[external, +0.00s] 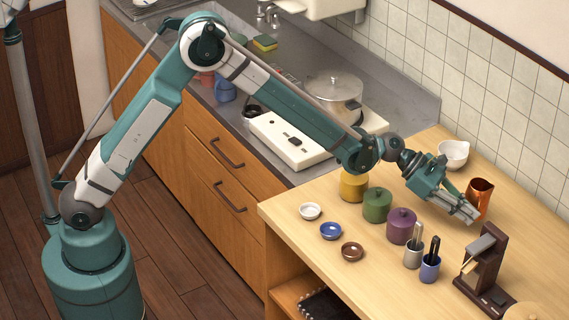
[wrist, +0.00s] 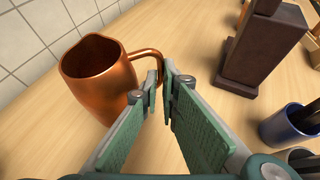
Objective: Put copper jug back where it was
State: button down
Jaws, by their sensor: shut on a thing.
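The copper jug (wrist: 97,82) stands upright, or nearly so, at the left of the wrist view, with its handle pointing towards my gripper. In the external view the copper jug (external: 479,198) is at the back right of the wooden table, near the tiled wall. My gripper (wrist: 160,82) is shut on the jug's handle, with the fingertips around its outer part. In the external view my gripper (external: 474,217) reaches in low beside the jug. Whether the jug's base touches the table cannot be told.
A dark brown stand (external: 484,262) is close in front of the jug. A white bowl (external: 453,154) is behind it. Yellow, green and purple (external: 401,226) lidded pots, a grey cup (external: 413,256) and a blue cup (external: 430,267) stand left of my gripper. Bare table lies right of the jug.

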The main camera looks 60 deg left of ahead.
dwell(0.3)
jog(key=shift+f+b, duration=0.4)
jog(key=shift+f, duration=1.5)
jog(key=shift+f, duration=0.15)
jog(key=c, duration=2.6)
grip_release()
jog(key=shift+a+r, duration=0.15)
jog(key=shift+r, duration=0.1)
jog(key=p+v, duration=0.2)
jog(key=v, duration=0.9)
jog(key=shift+s+a+r, duration=0.15)
jog(key=shift+s+a, duration=0.05)
jog(key=shift+r, duration=0.1)
